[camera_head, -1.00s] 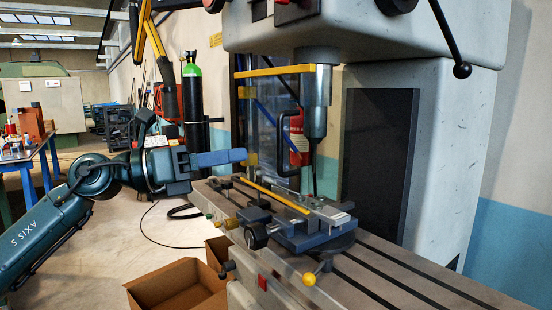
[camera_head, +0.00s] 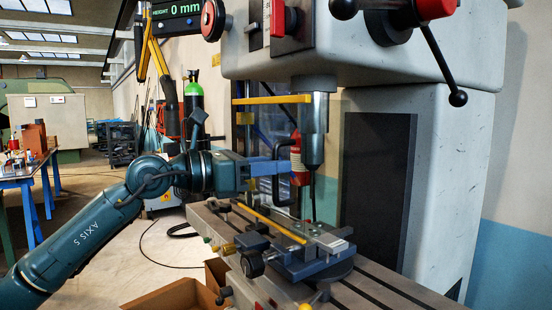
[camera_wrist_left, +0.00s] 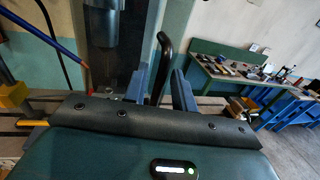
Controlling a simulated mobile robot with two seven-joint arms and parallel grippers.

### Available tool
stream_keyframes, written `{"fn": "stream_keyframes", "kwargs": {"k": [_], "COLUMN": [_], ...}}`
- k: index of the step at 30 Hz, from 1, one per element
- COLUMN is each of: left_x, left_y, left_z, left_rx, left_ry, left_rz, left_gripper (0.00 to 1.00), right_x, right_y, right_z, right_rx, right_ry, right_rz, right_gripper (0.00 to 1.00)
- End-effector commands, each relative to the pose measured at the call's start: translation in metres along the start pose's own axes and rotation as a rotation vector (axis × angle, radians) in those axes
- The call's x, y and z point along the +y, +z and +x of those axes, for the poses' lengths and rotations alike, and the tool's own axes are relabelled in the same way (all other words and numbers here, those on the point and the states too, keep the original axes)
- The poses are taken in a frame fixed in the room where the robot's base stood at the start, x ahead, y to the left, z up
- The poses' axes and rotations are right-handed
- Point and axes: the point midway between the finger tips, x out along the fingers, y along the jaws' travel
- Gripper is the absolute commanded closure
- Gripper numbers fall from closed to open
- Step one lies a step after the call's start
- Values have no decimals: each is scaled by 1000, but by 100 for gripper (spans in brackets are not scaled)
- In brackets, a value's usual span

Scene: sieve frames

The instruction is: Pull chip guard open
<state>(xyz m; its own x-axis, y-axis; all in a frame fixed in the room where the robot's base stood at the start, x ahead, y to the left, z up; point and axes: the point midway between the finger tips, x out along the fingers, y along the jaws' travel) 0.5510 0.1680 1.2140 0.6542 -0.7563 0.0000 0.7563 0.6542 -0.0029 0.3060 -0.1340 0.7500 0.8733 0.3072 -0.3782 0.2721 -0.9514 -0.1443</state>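The chip guard is a clear panel under a yellow top bar (camera_head: 272,100), in front of the drill spindle (camera_head: 314,125). Its dark upright handle (camera_head: 276,150) is partly hidden by my left gripper (camera_head: 284,167) in the head view. In the left wrist view the black handle (camera_wrist_left: 162,62) stands between the two blue fingers of my left gripper (camera_wrist_left: 160,88). Gaps show on both sides, so the fingers are open around it and not closed on it. The handle's lower part is hidden by the gripper body. My right gripper is not in view.
The machine table (camera_head: 375,290) carries a vise (camera_head: 300,258) below my gripper. A cardboard box (camera_head: 175,298) sits on the floor at the front. A green-topped gas cylinder (camera_head: 194,95) and a blue workbench (camera_head: 30,175) stand behind and left.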

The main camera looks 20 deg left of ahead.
Motion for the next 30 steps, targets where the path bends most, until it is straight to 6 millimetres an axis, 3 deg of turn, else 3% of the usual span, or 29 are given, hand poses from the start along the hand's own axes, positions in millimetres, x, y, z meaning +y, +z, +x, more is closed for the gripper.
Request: {"fn": "stream_keyframes", "kwargs": {"k": [4,13,23,30], "left_x": [0,0,0,0], "left_y": [1,0,0,0], "left_z": [10,12,12,11], "left_rx": [-1,0,0,0], "left_ry": [0,0,0,0], "left_rz": [0,0,0,0], "left_gripper": [73,73,100,100], "right_x": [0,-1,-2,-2], "right_y": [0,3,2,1], "right_z": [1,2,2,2], "right_rx": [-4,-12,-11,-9], "right_ry": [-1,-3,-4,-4], "right_rz": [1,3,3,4], "right_gripper": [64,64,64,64]}}
